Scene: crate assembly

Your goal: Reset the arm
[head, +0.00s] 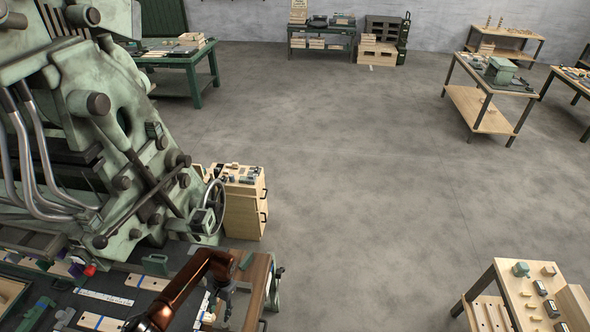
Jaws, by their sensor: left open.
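My left arm, copper-brown, comes in at the bottom left of the head view. It bends at an elbow and drops toward a workbench. My left gripper (219,308), dark grey, hangs pointing down over the right part of the bench, near its wooden edge. It is open, and I see nothing held in it. Its fingertips are small and hard to make out. My right gripper is not in view.
The workbench (256,290) carries wooden blocks and small parts. A large green machine (130,150) stands behind it, beside a wooden drawer cabinet (243,212). A wooden table (490,280) stands at lower right. The grey floor between is clear.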

